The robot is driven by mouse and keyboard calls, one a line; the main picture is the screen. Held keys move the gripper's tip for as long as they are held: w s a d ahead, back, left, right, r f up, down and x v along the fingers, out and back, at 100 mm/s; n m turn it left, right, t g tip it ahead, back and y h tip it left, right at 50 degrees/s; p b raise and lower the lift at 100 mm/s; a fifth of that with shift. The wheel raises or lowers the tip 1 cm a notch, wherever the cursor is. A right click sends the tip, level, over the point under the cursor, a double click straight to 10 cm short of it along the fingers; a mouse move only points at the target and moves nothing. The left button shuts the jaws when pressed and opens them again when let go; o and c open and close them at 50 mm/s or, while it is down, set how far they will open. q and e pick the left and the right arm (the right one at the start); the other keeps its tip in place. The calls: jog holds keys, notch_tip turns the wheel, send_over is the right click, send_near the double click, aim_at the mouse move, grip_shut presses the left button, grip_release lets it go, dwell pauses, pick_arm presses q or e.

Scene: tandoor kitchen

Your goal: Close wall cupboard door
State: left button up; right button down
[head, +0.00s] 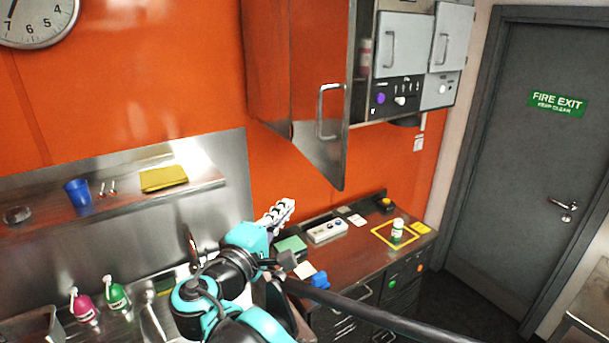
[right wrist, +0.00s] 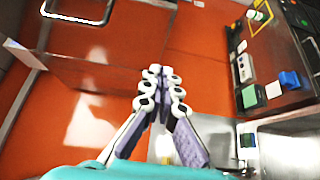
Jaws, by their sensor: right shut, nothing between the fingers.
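The wall cupboard door (head: 322,75) stands open at the upper middle of the head view, swung out from the cupboard. Its metal bar handle (head: 322,112) is near its lower right edge. The door (right wrist: 115,45) and handle (right wrist: 78,14) also show at the upper left in the right wrist view. My right gripper (head: 284,212) is below and left of the door, apart from it, over the counter area. In the right wrist view its fingers (right wrist: 160,75) are together and empty. My left gripper is not in view.
Grey cupboard fronts (head: 404,45) and a knob panel (head: 405,95) sit right of the open door. The counter (head: 350,255) below carries a white-capped bottle (head: 397,231) and a switch box (head: 327,230). A shelf (head: 110,205) is at left. Open space lies between gripper and door.

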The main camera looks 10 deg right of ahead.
jog(key=p, duration=0.2)
send_near(327, 175)
jog(key=w, duration=0.4)
jog(key=shift+w+d, duration=0.2)
jog(key=shift+d, duration=0.35)
jog(key=shift+w+d, duration=0.25)
jog(key=shift+d, duration=0.35)
jog(key=shift+s+d+p, duration=0.2)
jog(key=shift+d+p, duration=0.1)
jog(key=shift+d, duration=0.3)
jog(key=shift+w, duration=0.2)
